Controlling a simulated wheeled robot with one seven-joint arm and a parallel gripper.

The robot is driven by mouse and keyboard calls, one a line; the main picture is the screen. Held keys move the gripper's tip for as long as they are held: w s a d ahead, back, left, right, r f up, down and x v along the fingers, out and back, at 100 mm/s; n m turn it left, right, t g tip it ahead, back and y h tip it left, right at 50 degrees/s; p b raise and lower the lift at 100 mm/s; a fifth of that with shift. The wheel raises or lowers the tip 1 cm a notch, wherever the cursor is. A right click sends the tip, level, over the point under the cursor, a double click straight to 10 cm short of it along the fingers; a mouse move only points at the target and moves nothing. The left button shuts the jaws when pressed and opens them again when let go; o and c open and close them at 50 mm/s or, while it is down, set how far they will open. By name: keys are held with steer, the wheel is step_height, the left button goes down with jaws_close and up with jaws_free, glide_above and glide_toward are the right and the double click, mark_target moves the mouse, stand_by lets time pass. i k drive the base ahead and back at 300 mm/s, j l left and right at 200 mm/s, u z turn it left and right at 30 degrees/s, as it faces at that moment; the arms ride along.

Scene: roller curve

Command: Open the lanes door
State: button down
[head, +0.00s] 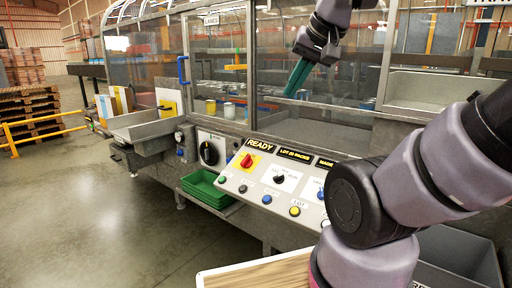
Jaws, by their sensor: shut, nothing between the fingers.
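The lanes door (218,55) is a clear panel in a grey frame on the front of the machine, with a small white label (211,19), apparently reading LANES, at its top. A blue handle (183,70) stands upright at its left edge. The door looks shut, flush with the frame. My gripper (291,92) has teal fingers that point down and left. It is shut and empty, in front of the clear panel right of the door, well to the right of the handle and apart from it.
Below the door are a black rotary switch (209,152) and a sloping control panel (275,180) with buttons and a READY display. Green trays (205,188) sit on a low shelf. A metal chute (150,124) juts out at left. A wooden top (258,274) is nearest. Floor at left is clear.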

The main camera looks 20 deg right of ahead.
mark_target(213, 20)
steer(key=i+j, duration=0.75)
steer(key=i, duration=0.2)
steer(key=i+j, duration=0.75)
steer(key=i, duration=0.2)
steer(key=i+j, duration=0.75)
steer(key=i, duration=0.15)
steer(key=i+l+z, duration=0.05)
